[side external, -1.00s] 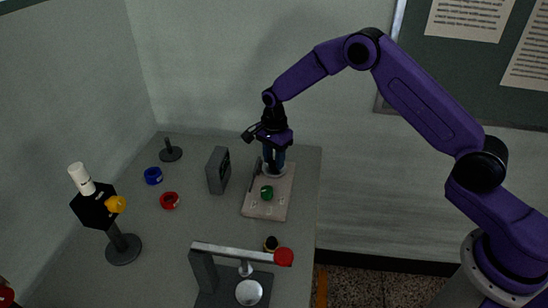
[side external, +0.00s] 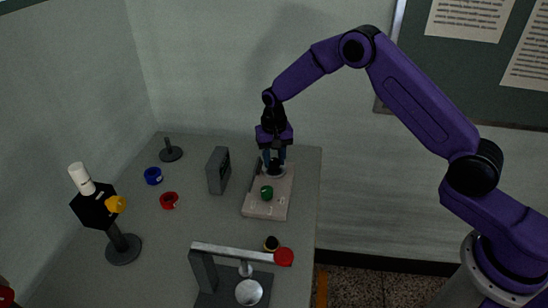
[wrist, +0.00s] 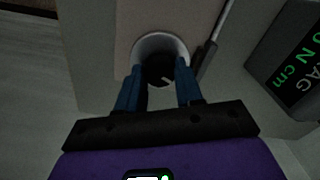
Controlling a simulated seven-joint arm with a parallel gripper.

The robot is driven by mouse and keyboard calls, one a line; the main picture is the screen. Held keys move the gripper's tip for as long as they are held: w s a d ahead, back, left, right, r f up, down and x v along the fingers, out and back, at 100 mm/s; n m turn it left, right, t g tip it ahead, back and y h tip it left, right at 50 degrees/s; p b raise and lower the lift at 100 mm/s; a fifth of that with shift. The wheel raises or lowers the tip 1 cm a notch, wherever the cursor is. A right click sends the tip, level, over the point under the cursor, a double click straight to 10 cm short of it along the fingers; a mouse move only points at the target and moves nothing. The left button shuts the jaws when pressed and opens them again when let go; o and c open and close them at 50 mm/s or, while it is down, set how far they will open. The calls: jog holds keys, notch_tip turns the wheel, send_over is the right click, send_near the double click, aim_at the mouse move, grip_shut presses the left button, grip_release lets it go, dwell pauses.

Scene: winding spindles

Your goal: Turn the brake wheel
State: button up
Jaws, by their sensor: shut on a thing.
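The round wheel under my gripper, apparently the brake wheel, has a pale rim and a dark centre with a small light mark in the wrist view (wrist: 160,44). In the side view its pale rim shows at the far end of a pinkish base plate (side external: 255,208). My gripper (side external: 274,167) points down over it. In the wrist view the two blue fingers of my gripper (wrist: 160,75) are shut on the wheel from opposite sides. The fingertips are partly hidden at the rim.
A grey display box (side external: 218,170) with green lettering stands left of the plate. A green knob (side external: 267,192) sits on the plate. A red-ended lever stand (side external: 206,275), blue ring (side external: 153,176), red ring (side external: 169,201) and black stand (side external: 122,249) are clear of my gripper.

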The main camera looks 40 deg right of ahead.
jog(key=n, duration=0.4)
jog(key=shift+n, duration=0.3)
jog(key=n, duration=0.5)
jog(key=shift+n, duration=0.3)
jog(key=n, duration=2.9)
